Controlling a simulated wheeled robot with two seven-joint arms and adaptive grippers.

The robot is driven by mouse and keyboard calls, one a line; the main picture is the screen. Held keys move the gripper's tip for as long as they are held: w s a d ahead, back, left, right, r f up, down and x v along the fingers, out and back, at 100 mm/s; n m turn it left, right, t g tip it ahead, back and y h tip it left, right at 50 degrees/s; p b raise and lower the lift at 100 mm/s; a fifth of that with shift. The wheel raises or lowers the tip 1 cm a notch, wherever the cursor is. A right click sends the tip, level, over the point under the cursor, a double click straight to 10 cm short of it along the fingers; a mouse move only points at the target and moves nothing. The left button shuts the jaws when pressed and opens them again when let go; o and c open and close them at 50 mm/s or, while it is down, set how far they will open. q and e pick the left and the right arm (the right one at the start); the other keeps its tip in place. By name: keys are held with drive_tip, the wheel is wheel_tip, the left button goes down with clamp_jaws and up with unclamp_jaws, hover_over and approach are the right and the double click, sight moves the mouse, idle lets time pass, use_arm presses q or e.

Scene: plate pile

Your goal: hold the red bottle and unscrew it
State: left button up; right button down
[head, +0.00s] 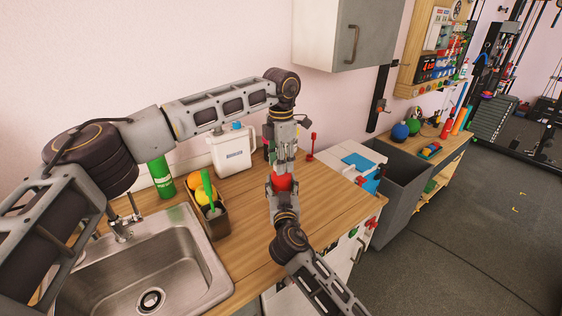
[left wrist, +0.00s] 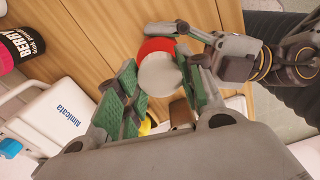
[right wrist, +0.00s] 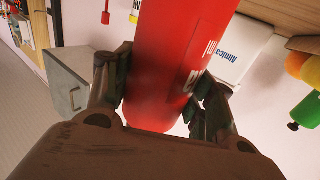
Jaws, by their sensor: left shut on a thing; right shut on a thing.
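The red bottle (head: 282,183) is between my two grippers over the wooden counter; whether its base touches the counter is hidden. My right gripper (head: 283,193) comes in from the front and is shut on the bottle's body. The right wrist view shows the red body (right wrist: 180,55) between its fingers, with part of a label visible. My left gripper (head: 284,166) reaches down from above and is shut on the white cap (left wrist: 160,76), which shows between its green finger pads in the left wrist view. The cap sits at the top of the red bottle; any gap between them cannot be seen.
A white jug (head: 231,152) stands behind, left of the bottle. A white-and-blue box (head: 357,165) is right. The front counter (head: 245,240) has bare room.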

use_arm(q)
drive_tip(key=n, duration=0.9)
drive_tip(key=shift+n, duration=0.3)
drive_tip(key=n, duration=0.4)
drive_tip(key=shift+n, duration=2.3)
drive_tip(key=shift+r, duration=1.2)
drive_tip(key=shift+r, duration=1.95)
